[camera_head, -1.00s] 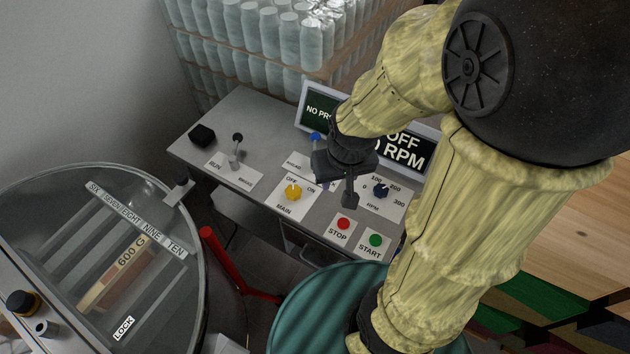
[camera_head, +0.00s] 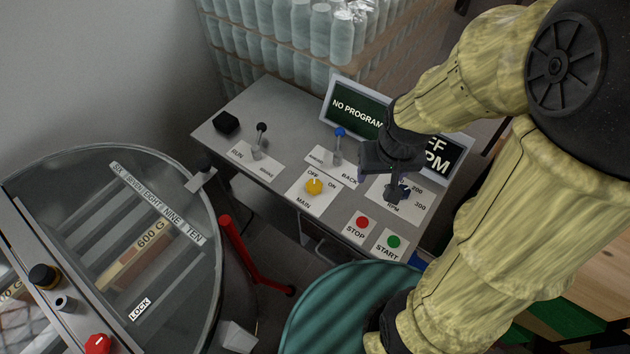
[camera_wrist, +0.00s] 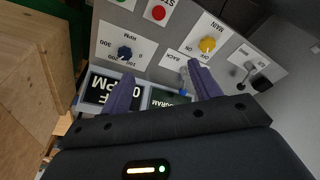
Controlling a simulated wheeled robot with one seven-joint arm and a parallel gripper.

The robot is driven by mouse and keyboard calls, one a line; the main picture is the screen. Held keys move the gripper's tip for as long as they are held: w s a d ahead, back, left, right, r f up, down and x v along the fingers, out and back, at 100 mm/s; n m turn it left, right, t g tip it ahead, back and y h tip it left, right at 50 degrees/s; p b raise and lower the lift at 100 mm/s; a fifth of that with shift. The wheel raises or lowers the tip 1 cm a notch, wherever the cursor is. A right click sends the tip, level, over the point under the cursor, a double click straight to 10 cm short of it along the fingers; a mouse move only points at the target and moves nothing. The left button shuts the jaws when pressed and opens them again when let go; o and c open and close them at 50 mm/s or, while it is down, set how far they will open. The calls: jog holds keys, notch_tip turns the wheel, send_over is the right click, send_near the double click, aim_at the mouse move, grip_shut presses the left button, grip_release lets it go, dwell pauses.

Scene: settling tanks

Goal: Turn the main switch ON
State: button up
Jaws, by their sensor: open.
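The main switch (camera_head: 314,186) is a yellow rotary knob on a white plate lettered OFF, ON and MAIN. It stands on the grey control desk (camera_head: 285,120); its pointer appears turned toward OFF. It also shows in the wrist view (camera_wrist: 207,44), upper right. In the head view my gripper partly hides the RPM plate and the display reading OFF.
Close by are the red STOP (camera_head: 362,222) and green START (camera_head: 393,242) buttons, a blue-tipped lever (camera_head: 339,145) and a black-tipped lever (camera_head: 259,140). A screen (camera_head: 357,113) reads NO PROGRAM. A lidded round tank (camera_head: 100,250) stands left; a teal drum (camera_head: 340,305) stands in front.

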jog(key=w+a+n+g+p, duration=0.1)
jog(key=w+a+n+p, duration=0.2)
jog(key=w+a, duration=0.35)
jog(key=n+g+p, duration=0.2)
jog(key=n+p, duration=0.1)
jog(key=n, duration=0.1)
send_over(314, 185)
notch_tip(314, 185, down, 3)
jog(key=shift+f, duration=0.15)
notch_tip(314, 185, down, 17)
jog(key=p, duration=0.4)
jog(key=shift+f, duration=0.2)
jog(key=c, duration=1)
